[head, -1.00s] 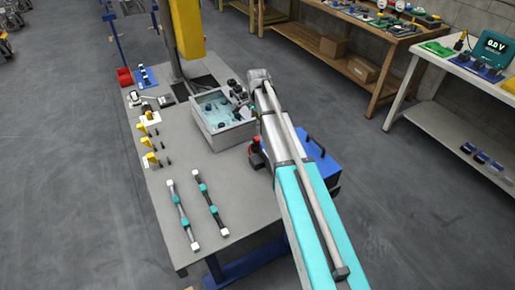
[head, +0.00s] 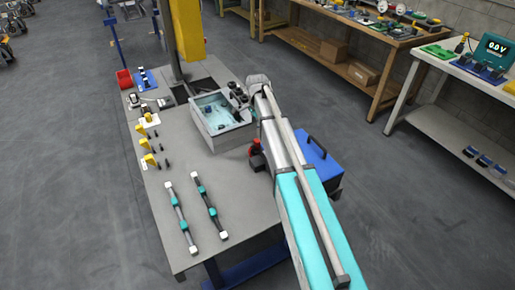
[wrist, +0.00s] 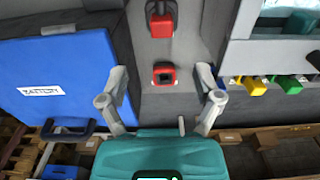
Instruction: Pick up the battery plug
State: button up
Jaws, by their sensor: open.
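In the wrist view a red, black-centred connector (wrist: 165,73) sits on the grey surface between my fingers, and a larger red and black connector (wrist: 160,22) sits farther up. I cannot tell which is the battery plug. A blue battery box (wrist: 55,70) with a white label lies to their left. My gripper (wrist: 163,74) is open, with one finger either side of the smaller connector and a gap on both sides. In the head view red parts (head: 256,144) show beside the blue box (head: 318,160); my arm partly hides this area.
A grey chassis tray (head: 228,141) stands left of my arm. Yellow (wrist: 256,87) and green (wrist: 291,86) connectors line its edge in the wrist view. Two cable bars (head: 180,215) lie at the table's near end. Shelved benches (head: 345,48) stand right, beyond open floor.

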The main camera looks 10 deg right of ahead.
aim_at(257, 140)
jog(key=shift+f+b, duration=2.85)
jog(key=shift+f, duration=0.3)
jog(key=shift+f, duration=0.1)
jog(key=shift+w+f+b, duration=0.1)
jog(key=shift+f+b, duration=2.4)
jog(key=shift+b, duration=0.1)
grip_shut()
jog(key=shift+r, duration=0.25)
notch_tip(257, 140, up, 10)
jog(key=p, duration=1)
jog(key=shift+f, duration=0.25)
